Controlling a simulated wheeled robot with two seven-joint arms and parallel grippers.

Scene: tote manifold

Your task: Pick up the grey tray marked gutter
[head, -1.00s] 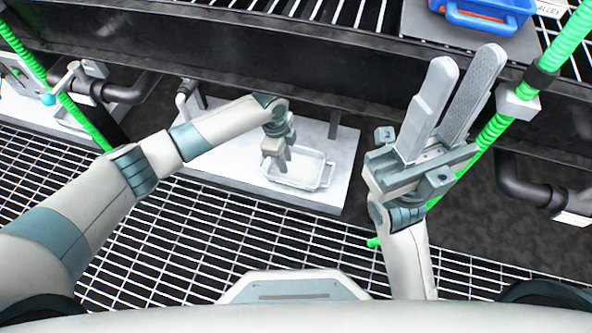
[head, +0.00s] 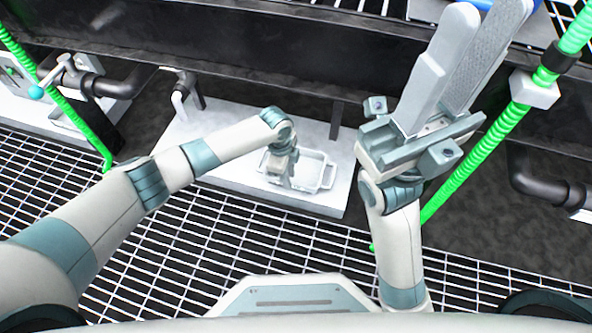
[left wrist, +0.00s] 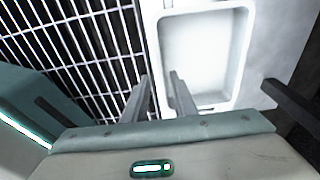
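The light grey tray (head: 318,160) sits on a white board (head: 225,150) low beneath the bench; no "gutter" marking is legible. It has a raised rim and a handle at its right end. My left gripper (head: 282,180) points down at the tray's near left part. In the left wrist view, the open fingers (left wrist: 162,88) lie on either side of the tray's side wall (left wrist: 155,40), one outside and one over the inside. I cannot tell if they touch it. My right gripper (head: 490,10) is raised at the right, open and empty.
A dark bench beam (head: 290,50) runs above and behind the tray. A green ribbed hose (head: 490,135) stands at the right and another (head: 75,115) at the left. White grating (head: 200,240) covers the floor in front. A dark pipe (head: 535,185) is at the right.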

